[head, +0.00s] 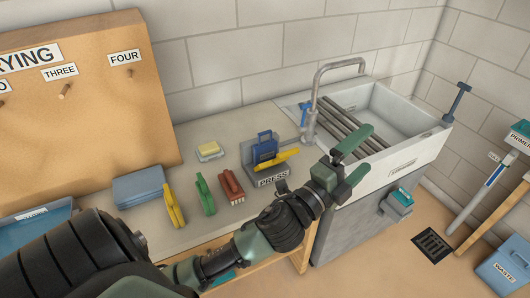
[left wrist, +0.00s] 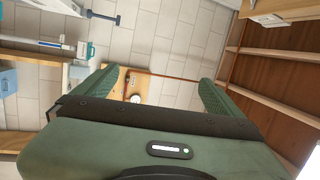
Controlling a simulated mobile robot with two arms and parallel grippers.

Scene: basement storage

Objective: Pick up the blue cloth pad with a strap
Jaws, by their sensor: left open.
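A stack of flat blue-grey folded pads (head: 138,187) lies on the counter in front of the pegboard; no strap shows on it. A small blue piece with a loop-like handle (head: 265,146) stands at the grey block labelled PRESS (head: 268,180). I cannot tell for certain which of these is the pad with a strap. My left gripper (head: 364,152) is open and empty, over the sink's front left side, to the right of the press and apart from it. In the left wrist view its two green fingers (left wrist: 155,88) are spread with nothing between them. My right gripper is not in view.
Yellow (head: 174,206), green (head: 204,195) and red (head: 231,187) brushes stand between the stack and the press. The white sink (head: 397,165) has a tall tap (head: 318,85). A blue tray (head: 40,232) is at left.

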